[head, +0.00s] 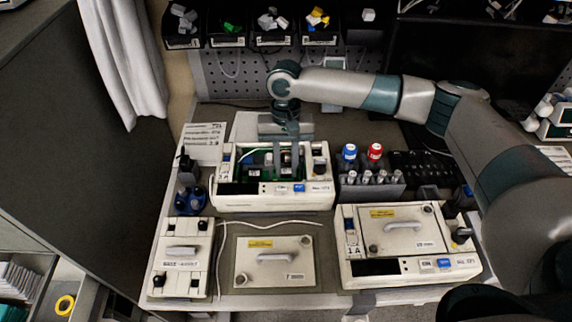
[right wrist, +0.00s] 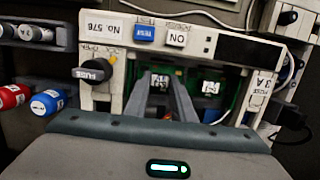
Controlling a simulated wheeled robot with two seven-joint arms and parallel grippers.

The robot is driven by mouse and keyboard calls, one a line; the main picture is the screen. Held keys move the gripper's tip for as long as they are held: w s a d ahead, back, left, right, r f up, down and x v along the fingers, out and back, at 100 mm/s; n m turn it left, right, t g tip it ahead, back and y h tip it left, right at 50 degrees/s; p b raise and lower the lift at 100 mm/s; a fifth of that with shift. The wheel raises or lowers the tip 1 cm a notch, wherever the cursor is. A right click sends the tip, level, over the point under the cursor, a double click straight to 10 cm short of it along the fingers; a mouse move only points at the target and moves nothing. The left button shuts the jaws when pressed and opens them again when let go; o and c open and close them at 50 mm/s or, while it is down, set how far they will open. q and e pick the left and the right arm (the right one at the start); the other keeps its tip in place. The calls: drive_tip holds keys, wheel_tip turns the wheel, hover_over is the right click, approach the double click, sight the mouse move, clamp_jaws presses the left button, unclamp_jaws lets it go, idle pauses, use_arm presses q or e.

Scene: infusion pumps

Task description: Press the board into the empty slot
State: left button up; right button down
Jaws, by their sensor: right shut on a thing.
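The open pump (head: 272,202) stands at the back middle of the bench with its top off and green circuitry showing inside. My right gripper (head: 287,163) reaches down into it from above. In the right wrist view its two fingers (right wrist: 161,92) are shut on a board (right wrist: 160,82) with a white label, inside the pump's opening. A second white-labelled part (right wrist: 211,87) sits beside it over green circuitry. The board's lower edge and the slot are hidden, so I cannot tell how deep it sits. My left gripper is not in view.
A closed pump (head: 414,268) stands front right, and a removed cover (head: 274,275) lies front middle. A white cable (head: 225,250) lies left of the cover. A rack with blue and red-capped bottles (head: 371,186) stands close right of the open pump. Bins (head: 226,41) line the back.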

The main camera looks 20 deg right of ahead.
drive_tip(key=shift+f, duration=0.25)
idle(0.3)
drive_tip(key=c, duration=1.4)
unclamp_jaws()
drive_tip(key=shift+c, duration=0.2)
wheel_tip(320, 180, up, 7)
drive_tip(key=p, duration=0.9)
